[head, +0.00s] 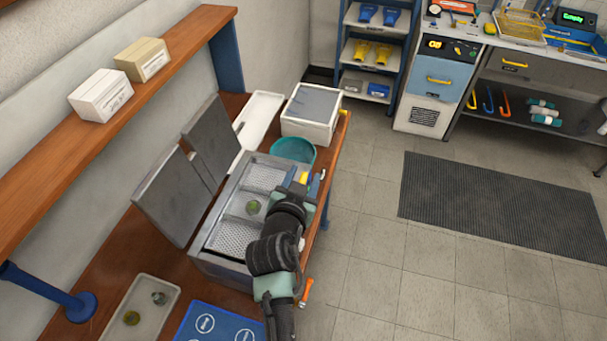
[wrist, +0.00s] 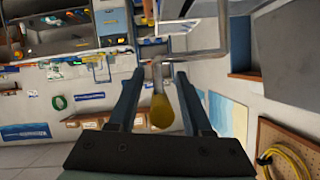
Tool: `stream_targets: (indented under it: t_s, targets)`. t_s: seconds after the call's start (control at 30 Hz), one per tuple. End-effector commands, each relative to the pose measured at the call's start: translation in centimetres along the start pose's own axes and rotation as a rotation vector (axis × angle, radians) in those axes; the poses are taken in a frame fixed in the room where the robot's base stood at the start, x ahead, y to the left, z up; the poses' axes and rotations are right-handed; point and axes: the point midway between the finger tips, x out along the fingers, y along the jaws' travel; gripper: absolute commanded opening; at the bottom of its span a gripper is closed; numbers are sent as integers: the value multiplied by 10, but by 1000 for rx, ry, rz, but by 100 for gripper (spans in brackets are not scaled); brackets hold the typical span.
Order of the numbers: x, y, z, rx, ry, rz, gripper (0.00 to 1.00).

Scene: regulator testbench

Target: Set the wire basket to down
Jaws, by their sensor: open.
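The grey tank (head: 215,268) stands on the wooden bench with its two lid panels (head: 172,197) raised. Perforated metal mesh (head: 237,240) shows inside it, with a small green round part (head: 253,207) in the middle. I cannot tell clearly which part is the wire basket's body. In the wrist view, a metal rod with a yellow grip (wrist: 161,110) stands between the fingers of my gripper (wrist: 160,95). The fingers are apart and do not visibly clamp it. In the head view, my gripper (head: 300,190) is over the tank's right edge, partly hidden by my arm.
A teal bowl (head: 292,150) and a white box (head: 311,112) stand behind the tank. A tray (head: 140,309) and a blue mat (head: 215,322) lie in front. A yellow wire basket (head: 520,24) sits on the far bench. The floor at right is open, with a dark mat (head: 500,203).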

Motion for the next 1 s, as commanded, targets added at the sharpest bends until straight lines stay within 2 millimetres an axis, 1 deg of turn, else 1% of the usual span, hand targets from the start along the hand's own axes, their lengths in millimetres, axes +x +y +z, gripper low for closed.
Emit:
stream_targets:
  t_s: [0.27, 0.3, 0.37, 0.5, 0.57, 1.0]
  targets:
    - [1, 0, 0, 0, 0, 0, 50]
    - [1, 0, 0, 0, 0, 0, 46]
    - [1, 0, 0, 0, 0, 0, 35]
    - [1, 0, 0, 0, 0, 0, 10]
    - [1, 0, 0, 0, 0, 0, 0]
    - [1, 0, 0, 0, -1, 0, 0]
